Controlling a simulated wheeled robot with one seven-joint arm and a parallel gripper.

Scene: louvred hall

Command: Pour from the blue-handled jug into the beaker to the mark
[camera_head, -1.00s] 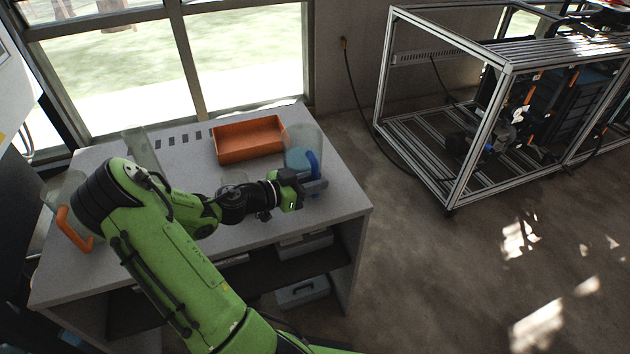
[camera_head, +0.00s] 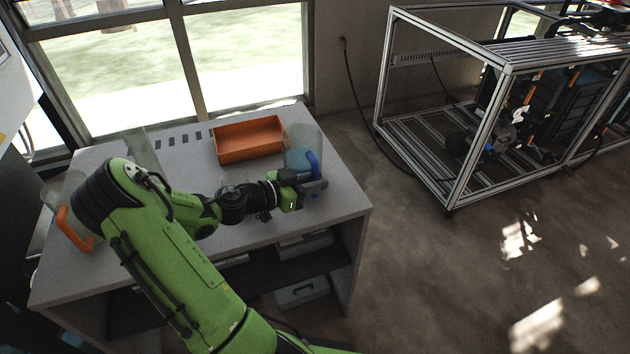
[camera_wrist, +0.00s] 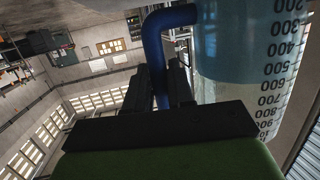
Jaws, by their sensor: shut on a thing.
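The blue-handled jug (camera_head: 302,140) is clear, holds blue liquid, and is near the right side of the grey bench. My gripper (camera_head: 314,184) is shut on its blue handle. In the wrist view the handle (camera_wrist: 168,22) is between my fingers (camera_wrist: 163,88), and the jug wall (camera_wrist: 240,85) shows a printed scale and the blue liquid. The jug looks about upright; I cannot tell whether its base touches the bench. A clear vessel that may be the beaker (camera_head: 234,181) is behind my forearm, mostly hidden; its mark cannot be made out.
An orange tray (camera_head: 222,150) is at the back of the bench (camera_head: 345,208), left of the jug. A clear vessel with an orange handle (camera_head: 72,228) is at the left end, partly behind my arm. A clear upright panel (camera_head: 141,146) is near the window.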

